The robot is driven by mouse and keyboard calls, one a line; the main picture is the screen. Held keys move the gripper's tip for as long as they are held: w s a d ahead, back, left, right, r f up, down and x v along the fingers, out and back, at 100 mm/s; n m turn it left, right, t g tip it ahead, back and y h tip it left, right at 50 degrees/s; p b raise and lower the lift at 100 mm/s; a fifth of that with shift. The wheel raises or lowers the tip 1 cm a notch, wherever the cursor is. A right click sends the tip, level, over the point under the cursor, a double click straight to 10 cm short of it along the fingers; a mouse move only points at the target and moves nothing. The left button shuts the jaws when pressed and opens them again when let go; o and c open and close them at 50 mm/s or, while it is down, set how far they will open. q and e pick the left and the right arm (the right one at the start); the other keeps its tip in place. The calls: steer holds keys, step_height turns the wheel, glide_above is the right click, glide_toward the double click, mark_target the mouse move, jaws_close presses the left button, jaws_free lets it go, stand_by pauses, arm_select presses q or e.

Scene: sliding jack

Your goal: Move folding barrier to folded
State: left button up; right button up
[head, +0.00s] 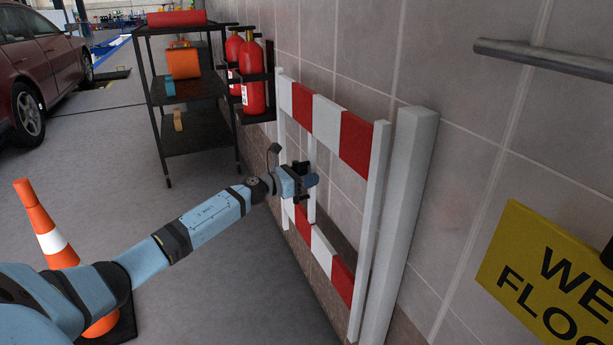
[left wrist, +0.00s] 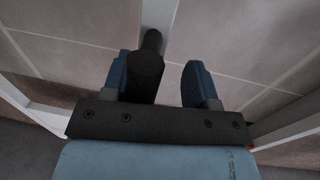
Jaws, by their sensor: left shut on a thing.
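The folding barrier (head: 326,122) has red and white slats between pale upright posts. It extends along the tiled wall from a thick grey post (head: 405,215) at its right. A lower row of slats (head: 322,250) shows near the floor. My left gripper (head: 304,180) is at a middle upright of the barrier, between the upper and lower slats. In the left wrist view a dark handle (left wrist: 146,72) stands between the fingers of my left gripper (left wrist: 160,82), in front of a pale upright (left wrist: 160,14). The gripper is shut on this handle and partly hides the upright.
A black shelf cart (head: 195,142) and red fire extinguishers (head: 253,85) stand beyond the barrier. An orange cone (head: 45,228) is at the left. A yellow wet-floor sign (head: 550,275) and a wall rail (head: 545,58) are at the right.

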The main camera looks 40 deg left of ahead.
arm_select(q)
steer(key=shift+f, duration=0.15)
arm_select(e)
steer(key=shift+w+r, duration=0.1)
steer(key=shift+w, duration=0.05)
arm_select(q)
steer(key=shift+s, duration=0.1)
arm_select(e)
steer(key=shift+r, duration=0.1)
arm_select(q)
steer(key=p+v, duration=0.2)
steer(key=v, duration=1.1)
steer(key=shift+s+a+p, duration=0.25)
steer(key=shift+s+p, duration=0.05)
steer(key=shift+p, duration=0.1)
arm_select(e)
steer(key=shift+s+a+r+m+t, duration=0.1)
steer(key=shift+s+r+m+t, duration=0.1)
steer(key=shift+r, duration=0.35)
steer(key=shift+s+r+m+t, duration=0.1)
steer(key=shift+r+m, duration=0.1)
steer(key=shift+r, duration=0.35)
